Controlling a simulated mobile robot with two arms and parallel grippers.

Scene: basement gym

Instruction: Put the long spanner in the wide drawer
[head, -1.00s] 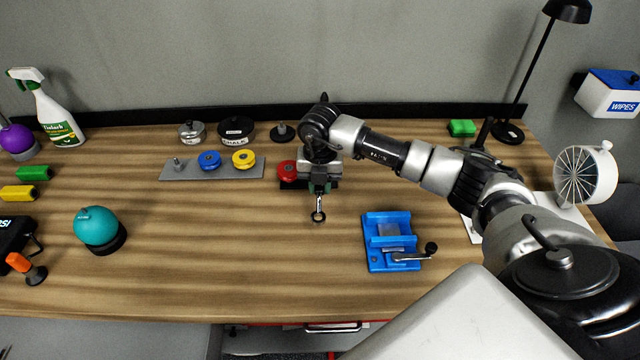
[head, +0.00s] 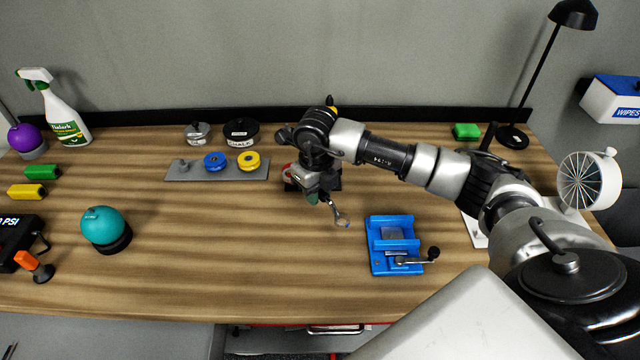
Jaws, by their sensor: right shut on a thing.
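The long spanner (head: 341,217) is a slim metallic tool, and only its lower ring end shows below my right gripper (head: 326,196). My right gripper is shut on the spanner and holds it over the middle of the wooden workbench (head: 240,280), tilted to the lower right. The gripper and wrist hide the rest of the spanner. A drawer unit with a red edge and a handle (head: 336,330) shows in part below the bench's front edge. I cannot tell from this view which drawer is the wide one. My left gripper is not in view.
A blue vise (head: 395,245) stands right of the spanner. A grey plate (head: 180,172) with blue and yellow discs lies to the left. A teal ball (head: 103,226) sits further left. A white fan (head: 590,180) stands at right. The bench's front middle is clear.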

